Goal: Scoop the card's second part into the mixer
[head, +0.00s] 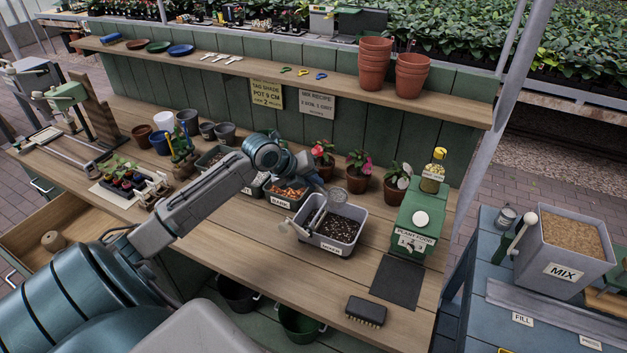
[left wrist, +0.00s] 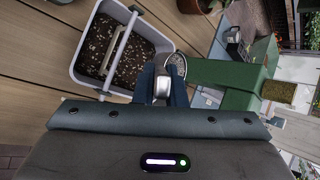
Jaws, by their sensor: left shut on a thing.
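The mixer (head: 357,213) is a grey tub with a bar across it and dark, speckled mix inside. It also shows in the left wrist view (left wrist: 75,66), upper left. My left gripper (head: 312,186) is above the bench, just behind the mixer. It is shut on a metal scoop (head: 337,195), whose round cup appears near the mixer's back edge. The scoop (left wrist: 162,88) shows between the fingers in the wrist view; its contents cannot be made out. The bark bin (head: 282,203) is left of the mixer, partly behind my arm. The recipe card (head: 317,104) hangs on the back wall, text too small to read surely.
Potted flowers (head: 358,164) stand behind the mixer. A green plant food dispenser (head: 415,222) is at right. A black brush (head: 366,311) lies near the front edge. Another bin (head: 208,160) is half hidden by my arm. Bare bench lies in front of the mixer.

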